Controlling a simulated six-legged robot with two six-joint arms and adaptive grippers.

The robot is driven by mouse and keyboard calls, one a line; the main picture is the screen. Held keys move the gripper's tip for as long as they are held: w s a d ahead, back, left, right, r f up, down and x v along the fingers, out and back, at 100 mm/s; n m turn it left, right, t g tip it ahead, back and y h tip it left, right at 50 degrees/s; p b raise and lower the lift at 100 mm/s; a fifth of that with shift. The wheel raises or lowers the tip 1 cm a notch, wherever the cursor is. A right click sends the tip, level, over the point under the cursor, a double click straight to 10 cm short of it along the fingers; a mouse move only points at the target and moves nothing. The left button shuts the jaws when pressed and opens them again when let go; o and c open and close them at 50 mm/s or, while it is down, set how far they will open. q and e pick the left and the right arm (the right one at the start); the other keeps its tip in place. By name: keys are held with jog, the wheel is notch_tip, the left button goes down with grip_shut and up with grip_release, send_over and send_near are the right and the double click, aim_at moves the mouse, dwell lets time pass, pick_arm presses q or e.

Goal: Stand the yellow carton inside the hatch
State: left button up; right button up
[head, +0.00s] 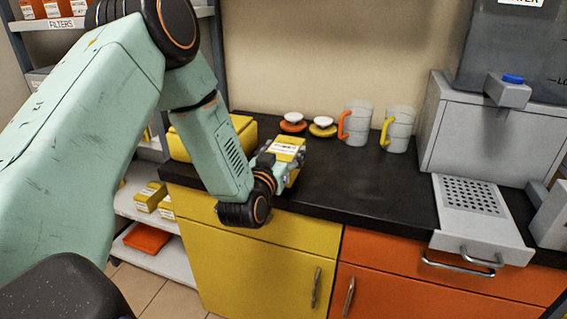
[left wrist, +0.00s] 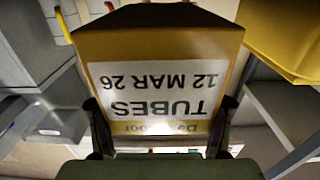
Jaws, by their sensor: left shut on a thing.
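The yellow carton (head: 287,146) is in my left gripper (head: 279,168), above the left part of the black counter. In the left wrist view the carton (left wrist: 160,45) fills the middle, with a white label reading "TUBES 12 MAR 26" upside down. The fingers of my left gripper (left wrist: 160,125) are shut on its two sides. I cannot tell whether the carton touches the counter. I cannot make out a hatch in either view. My right gripper is not in view.
A larger yellow box (head: 240,130) stands on the black counter (head: 335,185), left of the carton. Two mugs (head: 356,124) and two small saucers with white tops (head: 322,126) stand behind. A grey machine with a perforated drawer (head: 472,197) is at right. Small yellow cartons (head: 150,196) lie on a left shelf.

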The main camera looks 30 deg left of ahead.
pick_arm(q)
notch_tip(320, 180, down, 2)
jog(key=shift+f, duration=0.1)
jog(key=shift+w+f, duration=0.1)
jog(key=shift+w, duration=0.05)
jog(key=shift+s, duration=0.2)
jog(key=o, duration=1)
jog(key=shift+f, duration=0.1)
jog(key=o, duration=0.4)
jog(key=shift+w+f, duration=0.1)
jog(key=shift+w, duration=0.05)
